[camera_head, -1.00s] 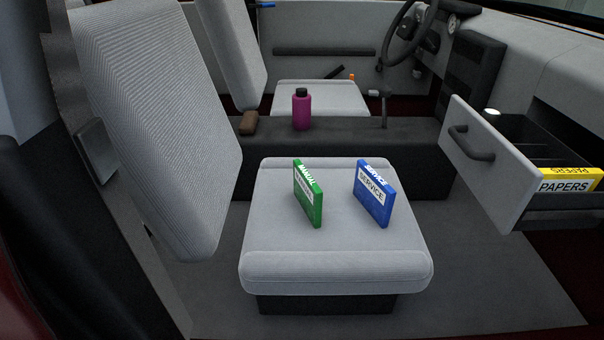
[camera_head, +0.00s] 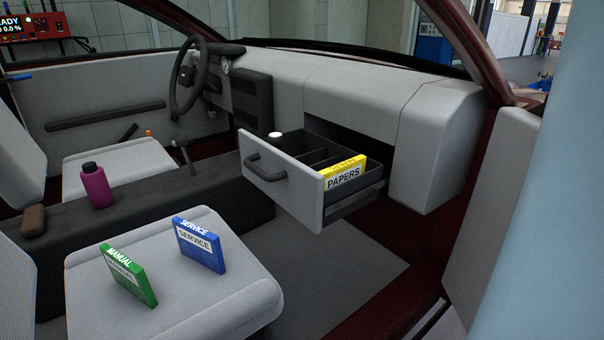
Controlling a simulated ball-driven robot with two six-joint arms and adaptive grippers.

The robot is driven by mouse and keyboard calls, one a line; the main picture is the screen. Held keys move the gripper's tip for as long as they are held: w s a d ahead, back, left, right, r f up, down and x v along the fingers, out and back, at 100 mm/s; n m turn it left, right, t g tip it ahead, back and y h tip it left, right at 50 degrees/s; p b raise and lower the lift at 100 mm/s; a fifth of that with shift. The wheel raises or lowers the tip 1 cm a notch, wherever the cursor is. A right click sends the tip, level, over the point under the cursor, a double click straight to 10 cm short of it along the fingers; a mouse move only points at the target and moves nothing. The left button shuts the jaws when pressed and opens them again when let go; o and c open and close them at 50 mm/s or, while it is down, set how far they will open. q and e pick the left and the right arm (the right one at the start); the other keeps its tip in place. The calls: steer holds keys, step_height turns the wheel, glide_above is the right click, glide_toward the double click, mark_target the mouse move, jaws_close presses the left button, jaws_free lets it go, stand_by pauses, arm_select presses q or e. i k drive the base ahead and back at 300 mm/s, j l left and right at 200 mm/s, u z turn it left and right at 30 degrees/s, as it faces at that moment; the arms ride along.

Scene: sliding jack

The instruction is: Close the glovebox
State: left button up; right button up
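The glovebox (camera_head: 283,189) is a grey drawer pulled out of the dashboard, with a dark handle (camera_head: 264,167) on its front panel. Its dark inside has dividers. A yellow PAPERS booklet (camera_head: 343,174) stands in its right compartment. A white round object (camera_head: 274,134) shows at its far left end. Neither of my grippers is in view.
A green MANUAL booklet (camera_head: 129,275) and a blue SERVICE booklet (camera_head: 200,246) stand on the near seat (camera_head: 227,290). A magenta bottle (camera_head: 97,186) and a brown item (camera_head: 33,221) are on the dark console. The floor below the drawer is clear. A red door frame (camera_head: 440,290) stands at right.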

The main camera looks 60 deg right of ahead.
mark_target(289, 176)
steer(key=z, duration=0.4)
steer(key=j+z, duration=0.15)
steer(key=z, duration=0.7)
steer(key=k+j+z, duration=0.1)
steer(key=z, duration=0.3)
